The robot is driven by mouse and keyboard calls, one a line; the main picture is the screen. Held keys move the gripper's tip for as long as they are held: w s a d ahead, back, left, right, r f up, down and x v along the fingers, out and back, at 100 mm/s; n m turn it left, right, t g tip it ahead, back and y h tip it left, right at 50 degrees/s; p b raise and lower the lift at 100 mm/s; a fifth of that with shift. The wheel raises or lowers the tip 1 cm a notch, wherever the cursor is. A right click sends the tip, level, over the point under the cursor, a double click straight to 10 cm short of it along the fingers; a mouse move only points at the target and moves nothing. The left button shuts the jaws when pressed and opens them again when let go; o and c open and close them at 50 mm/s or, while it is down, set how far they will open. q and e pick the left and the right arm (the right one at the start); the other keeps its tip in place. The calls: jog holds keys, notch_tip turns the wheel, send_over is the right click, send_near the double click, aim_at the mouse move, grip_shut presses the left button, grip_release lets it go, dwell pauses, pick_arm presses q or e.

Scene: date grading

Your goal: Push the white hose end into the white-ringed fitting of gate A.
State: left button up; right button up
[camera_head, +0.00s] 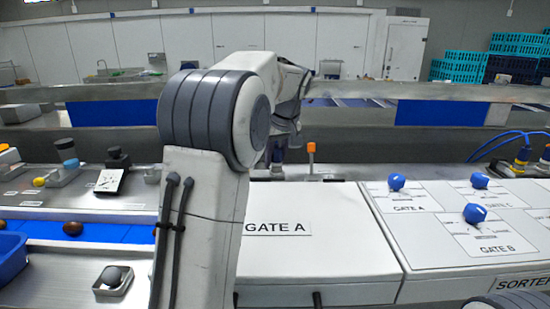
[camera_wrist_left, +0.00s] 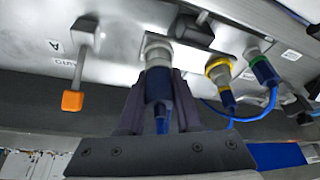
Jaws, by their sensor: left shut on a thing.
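My left gripper (camera_wrist_left: 160,82) is shut on the blue body of the white hose end (camera_wrist_left: 159,88), with a blue hose trailing back between the fingers. The hose end points straight at the white-ringed fitting (camera_wrist_left: 157,47) on the grey panel and appears to meet it; I cannot tell how deep it sits. In the head view my left arm reaches forward over the cabinet marked GATE A (camera_head: 278,228), and its wrist largely hides the gripper and fitting. My right gripper is not in view.
Beside the white fitting, a yellow-ringed fitting (camera_wrist_left: 218,68) and a green-ringed fitting (camera_wrist_left: 254,54) have blue hoses. An orange-tipped lever (camera_wrist_left: 73,100) hangs on the other side; it also shows in the head view (camera_head: 311,148). A panel with blue knobs (camera_head: 397,182) lies right.

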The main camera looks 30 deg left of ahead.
pick_arm(q)
jog(key=o, duration=1.2)
jog(key=shift+r, duration=0.1)
jog(key=shift+r+p, duration=4.65)
jog(key=shift+r, duration=0.3)
